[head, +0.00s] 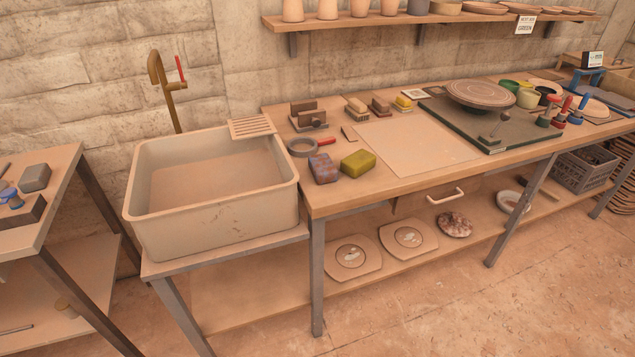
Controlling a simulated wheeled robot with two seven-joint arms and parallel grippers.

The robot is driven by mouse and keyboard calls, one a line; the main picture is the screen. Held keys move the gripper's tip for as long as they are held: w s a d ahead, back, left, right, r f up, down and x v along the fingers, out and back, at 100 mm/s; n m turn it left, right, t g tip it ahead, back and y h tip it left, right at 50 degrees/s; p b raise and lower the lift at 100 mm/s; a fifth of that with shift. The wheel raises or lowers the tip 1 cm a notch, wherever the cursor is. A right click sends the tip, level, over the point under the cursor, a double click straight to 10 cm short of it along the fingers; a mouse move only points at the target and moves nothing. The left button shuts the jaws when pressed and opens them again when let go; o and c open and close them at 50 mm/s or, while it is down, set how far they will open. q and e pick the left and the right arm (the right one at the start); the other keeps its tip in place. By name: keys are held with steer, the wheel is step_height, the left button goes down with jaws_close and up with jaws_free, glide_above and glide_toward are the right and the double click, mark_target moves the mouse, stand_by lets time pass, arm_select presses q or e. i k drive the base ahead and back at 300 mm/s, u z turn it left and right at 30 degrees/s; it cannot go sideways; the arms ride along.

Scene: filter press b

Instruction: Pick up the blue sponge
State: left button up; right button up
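A blue block with reddish-brown patches, the sponge-like blue sponge (323,168), lies on the wooden workbench (400,183) near its front left corner, just right of the sink. A yellow-green sponge (358,163) lies close to its right, with a small gap between them. Neither of my grippers shows in the head view, so nothing is seen touching the blue sponge.
A deep sink (215,222) stands left of the bench, with a brass tap (168,85) behind it. A round dark ring with a red handle (322,142) lies behind the sponges. A pale board (415,148) lies to their right. A side table (40,215) stands far left.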

mark_target(323, 169)
steer(key=u, duration=0.65)
steer(key=i, duration=1.1)
steer(key=z, duration=0.65)
